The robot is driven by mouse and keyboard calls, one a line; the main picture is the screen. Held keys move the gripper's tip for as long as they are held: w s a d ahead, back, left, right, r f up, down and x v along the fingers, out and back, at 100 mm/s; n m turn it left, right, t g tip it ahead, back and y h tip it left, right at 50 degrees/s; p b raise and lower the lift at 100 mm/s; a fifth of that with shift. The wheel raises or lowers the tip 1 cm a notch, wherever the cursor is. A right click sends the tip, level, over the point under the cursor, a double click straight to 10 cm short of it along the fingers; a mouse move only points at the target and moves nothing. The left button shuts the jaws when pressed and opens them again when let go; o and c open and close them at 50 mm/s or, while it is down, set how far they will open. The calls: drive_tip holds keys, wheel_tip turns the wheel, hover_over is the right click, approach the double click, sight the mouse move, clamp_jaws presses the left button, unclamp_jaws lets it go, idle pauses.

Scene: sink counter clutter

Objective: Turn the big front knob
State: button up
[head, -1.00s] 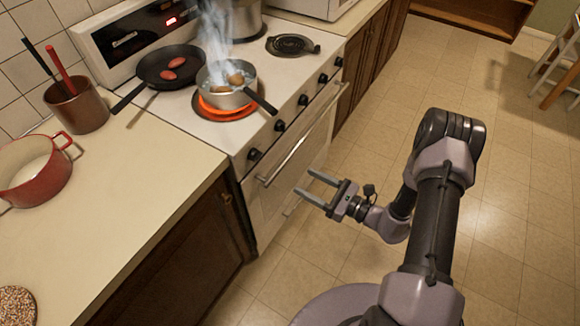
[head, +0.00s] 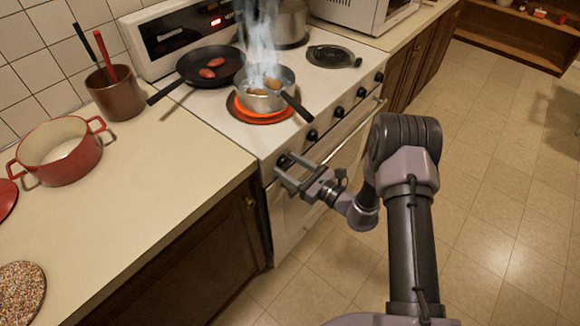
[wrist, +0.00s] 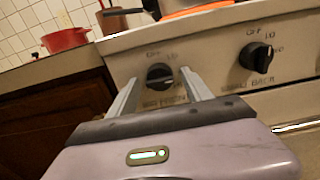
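The stove's front panel carries a row of black knobs. The nearest knob (wrist: 159,76) is at the panel's left end, with "OFF" and "LO" printed above it and a partly hidden label below. My gripper (head: 284,165) is at this left end of the panel in the head view. In the wrist view my gripper (wrist: 158,84) is open, with one finger on each side of that knob. Gaps show between knob and fingers; contact is not visible. The knob's grip bar looks about level.
A second knob (wrist: 256,55) sits to the right. The oven handle (head: 345,143) runs below the panel. A steaming pot (head: 262,99) stands on a glowing burner (head: 240,112), beside a pan (head: 188,68). A red pot (head: 60,160) is on the counter. The floor at right is clear.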

clamp_jaws()
drive_tip(key=shift+f+n+b, duration=0.1)
drive_tip(key=shift+n+b, duration=0.3)
drive_tip(key=shift+n, duration=0.1)
drive_tip(key=shift+o, duration=0.2)
unclamp_jaws()
drive_tip(key=p+v, duration=0.4)
drive_tip(key=v, duration=1.3)
drive_tip(key=shift+s+d, duration=0.2)
